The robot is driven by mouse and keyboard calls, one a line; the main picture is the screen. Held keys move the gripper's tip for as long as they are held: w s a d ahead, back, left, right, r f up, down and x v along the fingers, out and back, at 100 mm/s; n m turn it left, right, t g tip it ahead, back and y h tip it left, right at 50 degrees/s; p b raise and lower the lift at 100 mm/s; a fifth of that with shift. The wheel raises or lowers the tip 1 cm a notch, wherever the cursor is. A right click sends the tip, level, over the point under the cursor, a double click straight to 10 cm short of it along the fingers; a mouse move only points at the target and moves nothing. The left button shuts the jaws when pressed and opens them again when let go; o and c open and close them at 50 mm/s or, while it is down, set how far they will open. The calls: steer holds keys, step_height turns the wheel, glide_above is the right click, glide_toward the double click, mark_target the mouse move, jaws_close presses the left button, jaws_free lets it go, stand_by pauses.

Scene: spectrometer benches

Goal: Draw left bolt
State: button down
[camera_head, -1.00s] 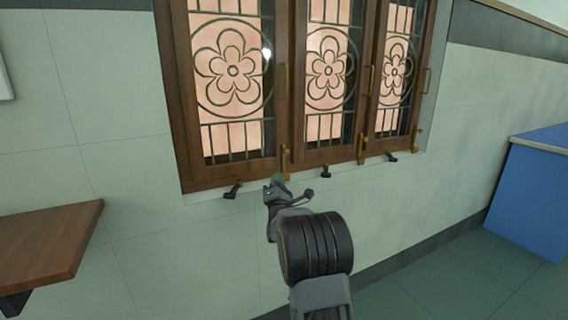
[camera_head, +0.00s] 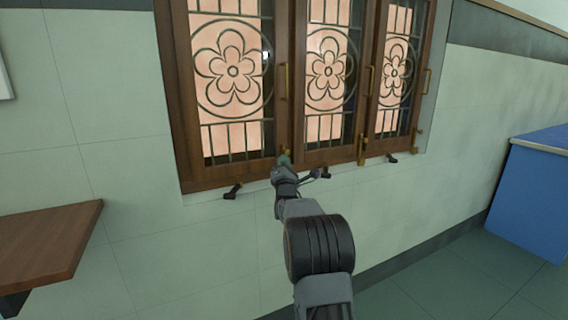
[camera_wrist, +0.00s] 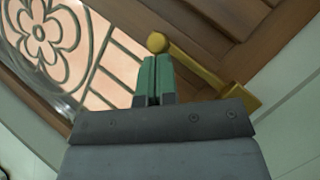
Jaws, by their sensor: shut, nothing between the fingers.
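The left bolt (camera_wrist: 205,66) is brass, with a round knob (camera_wrist: 157,42) at one end of its bar, on the lower right corner of the left window sash. In the head view my gripper (camera_head: 284,161) is in front of it and hides most of it. In the wrist view the shut green fingers of my gripper (camera_wrist: 155,82) point at the knob, their tips just below it in the picture. I cannot tell whether they touch it. Nothing shows between the fingers.
More brass bolts sit on the middle sash (camera_head: 362,150) and at the right edge of the window (camera_head: 417,142). Small black stays (camera_head: 232,191) lie along the sill. A wooden shelf (camera_head: 45,240) juts out at left. A blue cabinet (camera_head: 535,200) stands at right.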

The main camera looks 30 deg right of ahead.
mark_target(284, 149)
step_height(284, 149, up, 5)
steer(key=shift+f+p, duration=0.1)
steer(key=shift+p, duration=0.6)
steer(key=shift+f, duration=0.1)
steer(key=w+a+f+b+v, duration=0.1)
steer(key=b+v, duration=0.2)
steer(key=v, duration=1)
steer(key=shift+w+a+b, duration=0.3)
steer(key=shift+w+b, duration=0.05)
steer(key=shift+w, duration=0.05)
steer(key=shift+f, duration=0.1)
